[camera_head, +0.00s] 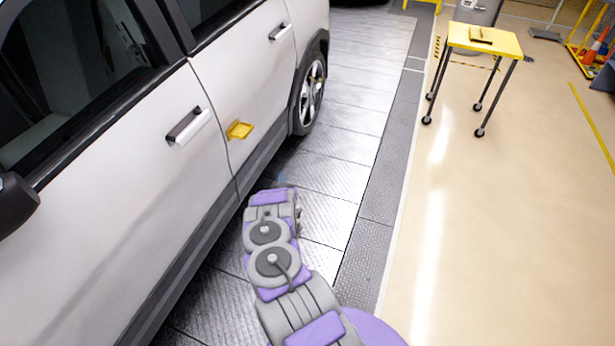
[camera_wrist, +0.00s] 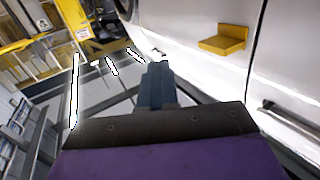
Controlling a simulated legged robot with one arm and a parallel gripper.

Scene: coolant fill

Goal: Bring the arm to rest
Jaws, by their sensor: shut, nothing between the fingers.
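My arm reaches forward over the metal floor plates beside a white car (camera_head: 120,190) in the head view. The arm is bent, and its far end hides most of my gripper there. In the wrist view my gripper (camera_wrist: 157,75) is shut, with its dark blue fingers together and nothing between them. A yellow bracket-like piece (camera_head: 240,130) is on the car's side, right of the front door handle. It also shows in the wrist view (camera_wrist: 225,40), above and right of my fingers and apart from them.
A yellow-topped wheeled cart (camera_head: 485,40) stands on the beige floor at the upper right, with a small item on top. Orange cones (camera_head: 598,45) are at the far right. The floor between car and cart is clear. The car's door is close to my arm's left.

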